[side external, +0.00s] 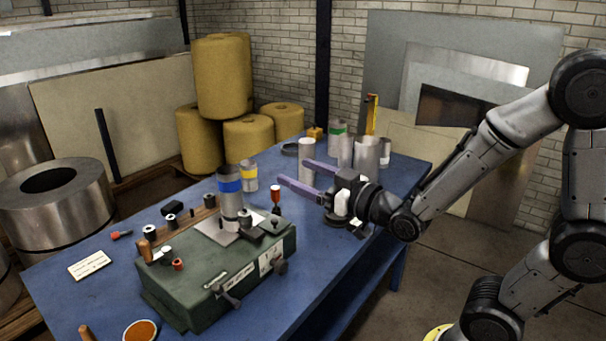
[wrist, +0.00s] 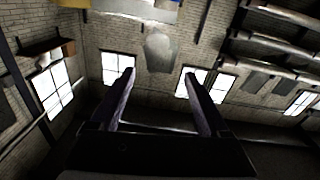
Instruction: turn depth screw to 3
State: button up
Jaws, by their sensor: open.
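A green machine box (side external: 205,290) stands on the blue bench in the side external view. A small red-topped upright part (side external: 275,191) rises at its back right; it may be the depth screw, but I cannot tell. Any scale marks are too small to read. My gripper (side external: 293,171) is open and empty, with purple fingers, above the bench behind and right of the machine, touching nothing visible. In the wrist view my gripper (wrist: 158,75) points toward walls and windows, with no machine in sight.
A blue-banded cylinder (side external: 230,190) stands at the machine's back. Metal and white cylinders (side external: 366,155) stand on the bench (side external: 130,262) behind my gripper. Small rollers and tools lie left of the machine. Yellow rolls (side external: 222,75) are stacked behind.

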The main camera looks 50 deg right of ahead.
jog(key=g, duration=0.5)
send_near(284, 268)
jog(key=shift+y, duration=0.3)
jog(key=x, duration=0.9)
jog(key=shift+w+d+f, duration=0.1)
jog(key=shift+w+d, duration=0.05)
jog(key=shift+d, duration=0.05)
grip_shut()
jog(key=shift+m+y, duration=0.4)
jog(key=shift+m, duration=0.3)
